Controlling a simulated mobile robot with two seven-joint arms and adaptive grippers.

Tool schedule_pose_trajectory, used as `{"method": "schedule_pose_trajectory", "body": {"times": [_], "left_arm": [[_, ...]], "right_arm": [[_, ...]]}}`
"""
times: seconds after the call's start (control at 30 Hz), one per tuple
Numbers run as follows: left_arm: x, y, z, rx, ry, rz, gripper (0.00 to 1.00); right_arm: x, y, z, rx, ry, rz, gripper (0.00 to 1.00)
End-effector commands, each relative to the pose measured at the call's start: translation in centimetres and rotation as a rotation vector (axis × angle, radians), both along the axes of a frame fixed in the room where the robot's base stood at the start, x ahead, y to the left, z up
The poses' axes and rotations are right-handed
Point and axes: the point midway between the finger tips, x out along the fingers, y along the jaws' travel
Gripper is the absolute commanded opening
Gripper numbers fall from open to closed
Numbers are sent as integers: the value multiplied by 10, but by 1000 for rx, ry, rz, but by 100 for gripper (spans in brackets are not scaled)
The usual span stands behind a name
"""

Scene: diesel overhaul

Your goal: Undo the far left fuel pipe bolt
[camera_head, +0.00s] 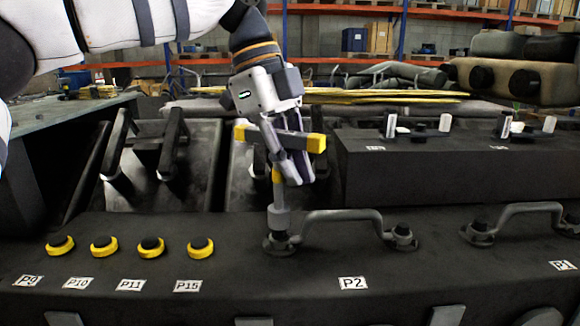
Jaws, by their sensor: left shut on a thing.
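My left gripper (288,155) comes down from the upper left and is shut on a T-handled socket wrench (316,143). The wrench has yellow handle ends, a yellow shaft and a grey socket. It stands about upright, with its socket over the left bolt (276,244) of the grey fuel pipe (343,215) above the P2 label. The socket hides the bolt head, so I cannot tell how far it is seated. The pipe's right bolt (402,234) is uncovered. My right gripper is not in view.
Several yellow-ringed black caps (151,247) sit left of the wrench, above labels P9 to P15. Another grey pipe (515,213) is at the right, by the P1 label. A raised black block (450,170) stands behind the pipes. A grey table (70,118) is at the left.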

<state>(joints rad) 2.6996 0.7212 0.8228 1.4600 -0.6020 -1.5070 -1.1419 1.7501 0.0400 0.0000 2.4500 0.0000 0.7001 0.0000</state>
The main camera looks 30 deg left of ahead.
Motion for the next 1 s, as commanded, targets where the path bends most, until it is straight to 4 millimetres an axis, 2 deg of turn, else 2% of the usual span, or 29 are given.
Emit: {"method": "schedule_pose_trajectory", "body": {"times": [0.47, 0.57, 0.73, 0.9, 1.0], "left_arm": [[0, 0, -17, 1, -3, 25, 0], [3, 3, -16, 3, -6, 248, 0], [12, 9, -15, 7, -9, 750, 0], [16, 10, -17, -1, 1, 950, 0], [16, 10, -17, -2, 2, 971, 0]], "right_arm": [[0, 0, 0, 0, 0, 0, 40], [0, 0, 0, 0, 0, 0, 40], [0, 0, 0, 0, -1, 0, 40], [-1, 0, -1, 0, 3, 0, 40], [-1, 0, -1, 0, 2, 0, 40]]}}
